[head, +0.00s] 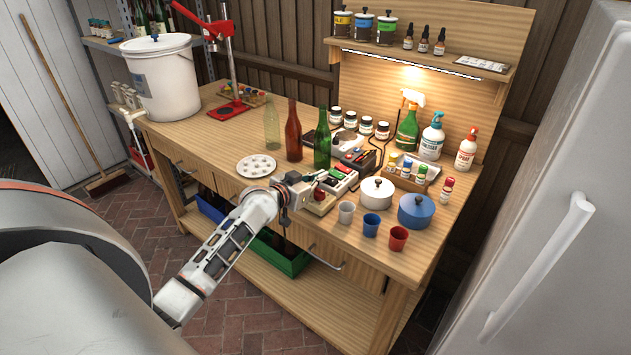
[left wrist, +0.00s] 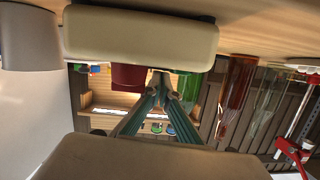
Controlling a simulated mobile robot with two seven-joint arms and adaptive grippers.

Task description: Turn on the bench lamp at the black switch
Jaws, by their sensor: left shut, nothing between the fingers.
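The bench lamp is a thin strip (head: 410,63) under the shelf at the back of the workbench. It glows, and warm light falls on the wooden back panel below it. A small group of switch blocks (head: 343,177) with red, white and green parts stands on the bench near its front edge. My left gripper (head: 318,178) is at the near left side of these blocks. I cannot make out the black switch or tell whether the fingers touch it. In the left wrist view the gripper's fingertips (left wrist: 162,80) are together, empty, beside a dark red part (left wrist: 130,77). My right gripper is not in view.
Glass bottles (head: 293,130) stand just behind my left gripper, beside a white round plate with holes (head: 257,166). A white pot (head: 376,193), a blue pot (head: 416,211) and several cups (head: 371,225) crowd the right. The bench's left middle is clearer.

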